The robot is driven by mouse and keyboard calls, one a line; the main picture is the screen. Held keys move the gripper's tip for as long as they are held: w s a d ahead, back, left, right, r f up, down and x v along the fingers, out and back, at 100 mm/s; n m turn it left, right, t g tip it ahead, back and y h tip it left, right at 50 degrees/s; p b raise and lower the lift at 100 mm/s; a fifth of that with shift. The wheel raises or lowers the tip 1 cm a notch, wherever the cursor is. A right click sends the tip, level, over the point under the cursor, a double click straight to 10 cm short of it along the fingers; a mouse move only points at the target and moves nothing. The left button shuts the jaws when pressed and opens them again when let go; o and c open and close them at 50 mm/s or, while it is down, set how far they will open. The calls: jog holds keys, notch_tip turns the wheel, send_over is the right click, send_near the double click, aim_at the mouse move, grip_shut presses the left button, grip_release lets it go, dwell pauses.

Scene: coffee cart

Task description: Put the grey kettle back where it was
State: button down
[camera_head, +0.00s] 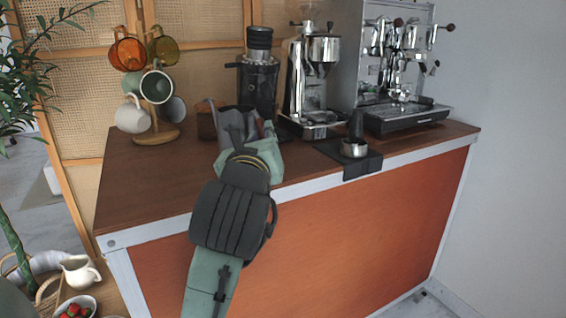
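My arm reaches up from the bottom of the head view over the front edge of the wooden counter (148,194). My gripper (238,126) is at the far end of the arm, low over the counter in front of the black grinder. The wrist largely hides its fingers, so I cannot tell whether it is open or shut or holds anything. Grey shapes show around it, but I cannot tell whether any of them belongs to the grey kettle. I cannot make out the kettle clearly anywhere else.
A mug tree with several mugs (131,118) stands at the left. A black grinder (259,75), a silver grinder (315,75) and an espresso machine (398,65) line the back. A dark mat (364,167) with a metal cup lies at the front edge. The left front counter is clear.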

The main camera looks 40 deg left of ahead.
jog(key=shift+a+r, duration=0.1)
jog(key=w+f+p, duration=0.1)
jog(key=w, duration=0.4)
jog(key=w+f+p, duration=0.1)
jog(key=w, duration=0.4)
jog(key=w+a+f+p, duration=0.1)
jog(key=w+f, duration=0.1)
jog(key=w, duration=0.3)
jog(key=shift+w+f, duration=0.1)
jog(key=shift+w, duration=0.15)
jog(key=shift+f, duration=0.3)
jog(key=shift+f, duration=0.1)
jog(key=c, duration=1.5)
grip_release()
jog(key=shift+d, duration=0.1)
